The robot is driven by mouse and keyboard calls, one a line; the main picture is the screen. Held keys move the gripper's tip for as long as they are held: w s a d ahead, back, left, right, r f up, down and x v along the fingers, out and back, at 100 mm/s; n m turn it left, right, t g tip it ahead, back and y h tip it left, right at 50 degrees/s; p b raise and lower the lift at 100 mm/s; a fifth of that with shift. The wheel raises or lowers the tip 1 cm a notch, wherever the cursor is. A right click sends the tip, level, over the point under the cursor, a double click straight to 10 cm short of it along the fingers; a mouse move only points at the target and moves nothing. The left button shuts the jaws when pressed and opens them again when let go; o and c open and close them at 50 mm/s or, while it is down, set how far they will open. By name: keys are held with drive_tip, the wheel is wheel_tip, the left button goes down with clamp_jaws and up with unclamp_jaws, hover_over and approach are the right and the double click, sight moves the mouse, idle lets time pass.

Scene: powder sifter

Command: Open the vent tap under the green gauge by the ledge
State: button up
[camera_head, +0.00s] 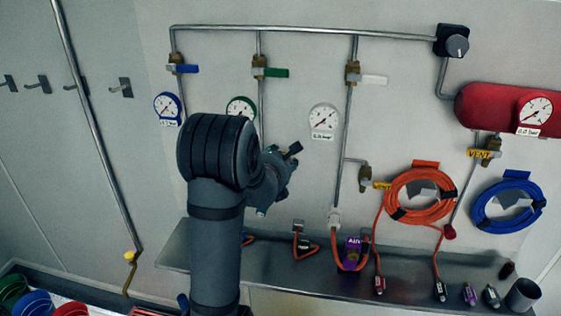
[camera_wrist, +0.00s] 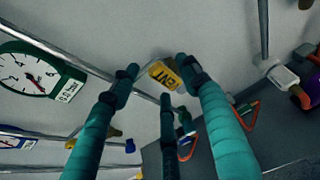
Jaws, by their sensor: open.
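The green gauge (camera_head: 241,106) is on the wall, its lower part hidden behind my arm in the head view. It also shows at the left of the wrist view (camera_wrist: 36,76), with its pipe running diagonally. The vent tap's yellow handle (camera_wrist: 163,74), lettered "ENT" as far as it shows, appears between my fingertips in the wrist view. My arm hides this tap in the head view. My gripper (camera_head: 291,161) is open, its fingers spread around the handle as seen from the wrist; whether they touch it I cannot tell. The ledge (camera_head: 285,270) runs below.
Another yellow VENT tap (camera_head: 378,184) is right of my gripper, under the white gauge (camera_head: 323,120). Orange (camera_head: 415,195) and blue (camera_head: 508,205) hose coils hang further right. A purple-fitted hose (camera_head: 353,252) and several connectors are at the ledge. Blue gauge (camera_head: 167,107) is left.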

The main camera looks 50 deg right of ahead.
drive_tip(key=v, duration=1.2)
drive_tip(key=shift+w+d, duration=0.1)
drive_tip(key=x, duration=1.1)
drive_tip(key=shift+d+f, duration=0.2)
drive_tip(key=shift+d, duration=0.15)
drive_tip(key=shift+w, duration=0.1)
